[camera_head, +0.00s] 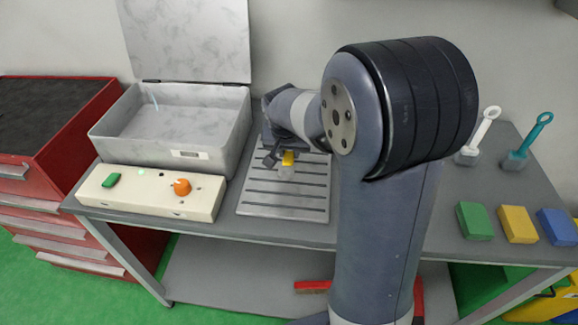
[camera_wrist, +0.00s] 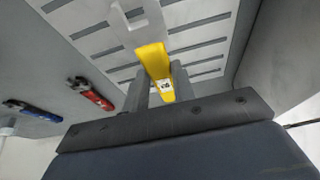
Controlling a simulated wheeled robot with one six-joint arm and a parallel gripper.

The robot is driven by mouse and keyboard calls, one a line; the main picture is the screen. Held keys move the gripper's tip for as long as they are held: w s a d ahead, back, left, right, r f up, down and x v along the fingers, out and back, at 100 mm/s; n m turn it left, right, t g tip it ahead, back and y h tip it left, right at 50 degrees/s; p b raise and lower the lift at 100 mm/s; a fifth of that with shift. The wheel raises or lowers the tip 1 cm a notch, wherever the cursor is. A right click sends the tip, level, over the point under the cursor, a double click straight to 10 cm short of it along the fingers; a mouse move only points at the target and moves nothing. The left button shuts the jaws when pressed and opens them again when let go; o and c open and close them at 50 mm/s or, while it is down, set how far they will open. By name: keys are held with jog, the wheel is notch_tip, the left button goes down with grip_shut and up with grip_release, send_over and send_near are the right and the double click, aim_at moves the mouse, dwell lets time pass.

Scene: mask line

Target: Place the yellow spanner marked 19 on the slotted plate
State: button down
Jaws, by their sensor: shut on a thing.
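The yellow spanner (camera_wrist: 153,60) is between the fingers of my gripper (camera_wrist: 160,80) in the wrist view. A white label with dark marks, too small to read surely, shows on its near end. A pale forked piece is at its far end. In the head view the yellow part (camera_head: 288,158) shows just at my gripper (camera_head: 279,152), over the upper middle of the slotted plate (camera_head: 252,207). The slotted plate (camera_wrist: 205,14) also fills the background of the wrist view. I cannot tell whether the spanner touches the plate.
An open grey box (camera_head: 215,137) stands behind a cream control panel (camera_head: 135,197), left of the plate. Red (camera_wrist: 90,94) and blue (camera_wrist: 34,110) handled tools show in the wrist view. Green (camera_head: 474,221), yellow (camera_head: 518,224) and blue (camera_head: 557,227) blocks lie right of my arm.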

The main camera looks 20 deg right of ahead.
aim_at(288, 159)
jog(key=shift+f, duration=2.4)
jog(key=shift+f, duration=0.15)
jog(key=c, duration=1.2)
grip_release()
jog(key=shift+o, duration=0.2)
jog(key=shift+s+a+r, duration=0.1)
jog(key=shift+r, duration=0.5)
jog(key=v, duration=1.1)
jog(key=shift+s, duration=0.15)
